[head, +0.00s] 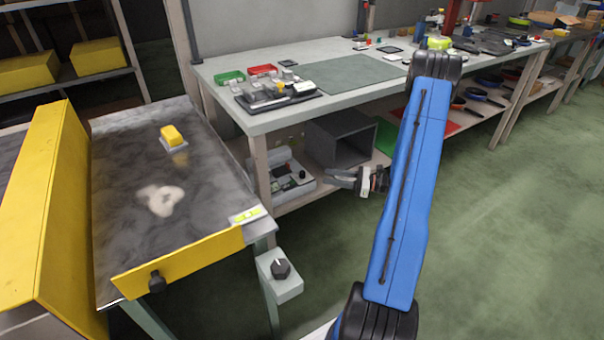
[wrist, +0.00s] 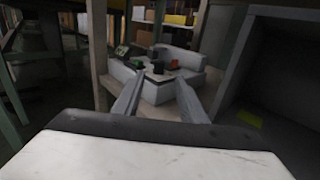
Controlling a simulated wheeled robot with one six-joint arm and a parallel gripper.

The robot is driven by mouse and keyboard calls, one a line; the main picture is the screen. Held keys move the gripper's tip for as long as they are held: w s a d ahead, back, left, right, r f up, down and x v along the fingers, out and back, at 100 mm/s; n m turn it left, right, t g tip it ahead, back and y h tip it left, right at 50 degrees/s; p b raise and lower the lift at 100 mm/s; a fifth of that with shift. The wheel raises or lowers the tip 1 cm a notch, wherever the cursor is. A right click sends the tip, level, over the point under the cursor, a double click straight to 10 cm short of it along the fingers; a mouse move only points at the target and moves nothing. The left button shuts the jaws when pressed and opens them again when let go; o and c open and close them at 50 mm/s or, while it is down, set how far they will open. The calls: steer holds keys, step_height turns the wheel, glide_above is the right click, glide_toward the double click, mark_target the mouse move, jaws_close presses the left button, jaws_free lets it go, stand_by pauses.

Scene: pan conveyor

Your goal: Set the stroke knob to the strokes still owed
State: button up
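A black round knob (head: 281,267) with a pale pointer line sits on a light grey box (head: 290,288) at the front right corner of the conveyor table. The pointer aims roughly away from me, slightly left; any scale marks are too small to read. A small plate with a yellow-green display (head: 246,215) lies on the table corner; its figures cannot be read. My gripper (head: 330,178) is right of and beyond the knob, in front of the workbench's lower shelf. In the wrist view my gripper (wrist: 161,77) has its fingers apart and nothing between them. The knob is not identifiable there.
The conveyor table (head: 215,180) carries a yellow block (head: 172,135) on a pale pad and a whitish patch. The workbench (head: 250,125) stands behind. Green floor at right is clear.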

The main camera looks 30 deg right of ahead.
mark_target(302, 172)
steer(key=x, duration=1.2)
steer(key=shift+w, duration=0.1)
jaws_close()
